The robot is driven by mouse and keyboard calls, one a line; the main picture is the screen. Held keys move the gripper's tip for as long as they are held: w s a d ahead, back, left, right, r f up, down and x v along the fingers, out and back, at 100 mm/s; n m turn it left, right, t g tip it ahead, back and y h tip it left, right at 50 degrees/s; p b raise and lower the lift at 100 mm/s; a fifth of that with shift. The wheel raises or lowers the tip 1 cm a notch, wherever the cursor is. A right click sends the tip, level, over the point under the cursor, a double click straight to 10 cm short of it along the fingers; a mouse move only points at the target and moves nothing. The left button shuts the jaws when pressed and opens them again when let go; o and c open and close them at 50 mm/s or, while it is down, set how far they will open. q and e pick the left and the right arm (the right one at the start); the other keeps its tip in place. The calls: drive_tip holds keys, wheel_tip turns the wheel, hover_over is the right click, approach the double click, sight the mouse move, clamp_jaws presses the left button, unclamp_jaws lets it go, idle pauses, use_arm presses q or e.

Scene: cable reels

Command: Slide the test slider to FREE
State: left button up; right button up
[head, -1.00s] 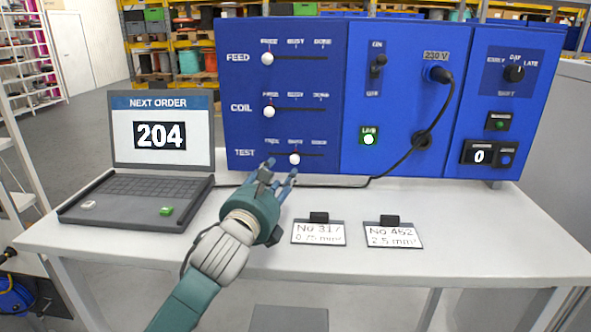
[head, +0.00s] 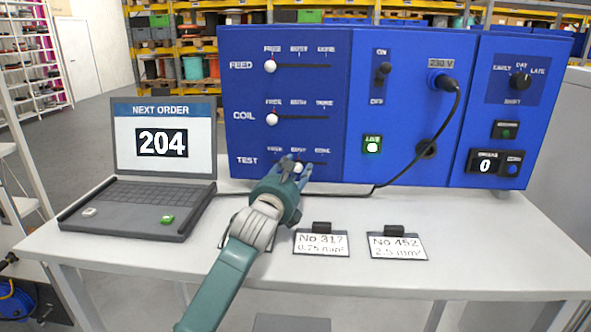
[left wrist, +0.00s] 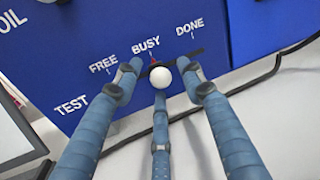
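The test slider is the lowest of three on the blue panel; its white knob (left wrist: 160,78) stands at BUSY, beside a small red mark, in the left wrist view. It also shows partly in the head view (head: 298,168). The FREE label (left wrist: 103,64) is left of BUSY and DONE is right. My left gripper (head: 296,170) is at the knob. In the left wrist view, its two upper fingers are spread left and right of the knob with gaps, and the third finger (left wrist: 160,140) is below it. My right gripper is not in view.
The feed knob (head: 270,67) and coil knob (head: 272,119) are above, both at FREE. A black cable (head: 440,120) runs from the panel onto the table. A laptop (head: 163,150) showing 204 stands left.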

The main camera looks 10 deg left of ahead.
use_arm(q)
drive_tip(key=shift+w, duration=0.15)
clamp_jaws()
drive_tip(key=a+p, duration=0.2)
drive_tip(key=a, duration=0.1)
drive_tip(key=a+p, duration=0.1)
drive_tip(key=a, duration=0.2)
drive_tip(key=shift+a+r+p, duration=0.2)
drive_tip(key=shift+a+p, duration=0.15)
drive_tip(key=shift+p, duration=0.05)
drive_tip(key=shift+a+f, duration=0.1)
drive_tip(key=shift+a, duration=0.05)
unclamp_jaws()
drive_tip(key=shift+a+f, duration=0.1)
